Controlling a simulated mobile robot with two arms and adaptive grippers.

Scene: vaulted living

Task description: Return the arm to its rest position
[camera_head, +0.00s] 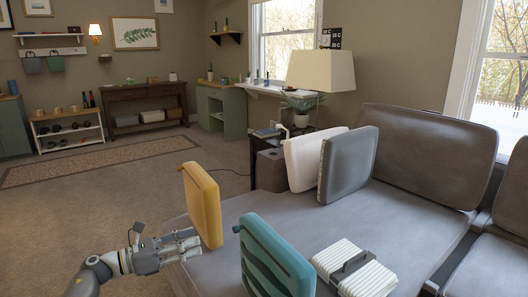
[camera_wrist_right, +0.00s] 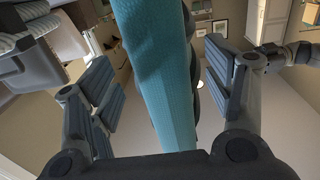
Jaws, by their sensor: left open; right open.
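My left gripper (camera_head: 188,244) is open and empty in the head view, at the lower left. Its fingers point right, close to the lower part of the yellow cushion (camera_head: 203,205); whether they touch it I cannot tell. My right gripper (camera_wrist_right: 160,75) is open in the right wrist view. The teal cushion (camera_wrist_right: 155,75) stands between its spread fingers, with a gap visible on both sides. The teal cushion also shows upright at the front of the couch in the head view (camera_head: 275,262). The right gripper does not show in the head view.
The grey couch (camera_head: 300,222) fills the right side, with a folded striped blanket (camera_head: 375,280) on it. A white cushion (camera_head: 302,160) and a grey cushion (camera_head: 350,163) lean at its far end, by a lamp (camera_head: 320,70). Carpet (camera_head: 90,215) at left is clear.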

